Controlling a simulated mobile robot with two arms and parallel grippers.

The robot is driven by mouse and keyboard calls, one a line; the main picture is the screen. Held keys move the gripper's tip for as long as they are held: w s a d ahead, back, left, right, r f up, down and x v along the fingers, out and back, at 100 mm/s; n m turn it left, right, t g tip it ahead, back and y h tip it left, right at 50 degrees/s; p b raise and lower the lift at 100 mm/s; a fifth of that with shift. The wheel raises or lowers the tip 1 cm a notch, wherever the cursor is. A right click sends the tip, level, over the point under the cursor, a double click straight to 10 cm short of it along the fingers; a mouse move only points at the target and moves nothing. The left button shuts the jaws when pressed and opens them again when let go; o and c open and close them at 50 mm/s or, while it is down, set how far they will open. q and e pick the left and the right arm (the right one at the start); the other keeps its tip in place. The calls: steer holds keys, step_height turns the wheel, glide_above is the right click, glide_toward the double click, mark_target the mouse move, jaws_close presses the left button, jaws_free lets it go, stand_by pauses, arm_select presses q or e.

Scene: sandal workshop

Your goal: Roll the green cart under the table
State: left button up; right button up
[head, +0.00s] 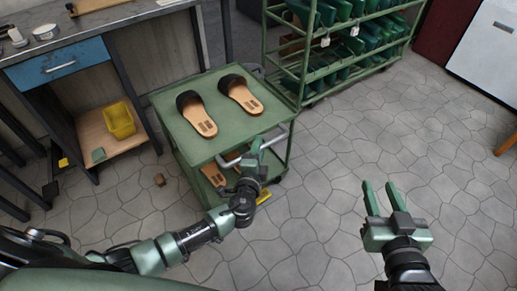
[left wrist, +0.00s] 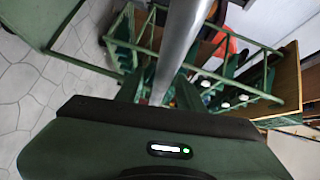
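The green cart (head: 190,141) stands left of centre in the head view, near the workbench. Two tan sandals with black straps, a left one (head: 204,122) and a right one (head: 245,99), lie on its top; more sandals (head: 213,174) show on its lower shelf. My left gripper (head: 264,145) is at the cart's metal handle (head: 233,160). In the left wrist view a metal bar (left wrist: 182,40) runs between the fingers, which look apart, with a gap to the bar. My right gripper (head: 380,200) is open and empty above the floor. The workbench table (head: 95,27) is at upper left.
A green rack (head: 300,62) with green footwear stands just behind the cart. Under the bench are a blue drawer (head: 60,65) and a low shelf with a yellow bin (head: 120,120). A small brown block (head: 160,180) lies on the floor left of the cart.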

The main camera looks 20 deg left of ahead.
arm_select(q)
jaws_close()
steer(key=shift+f, duration=0.1)
stand_by(1.2)
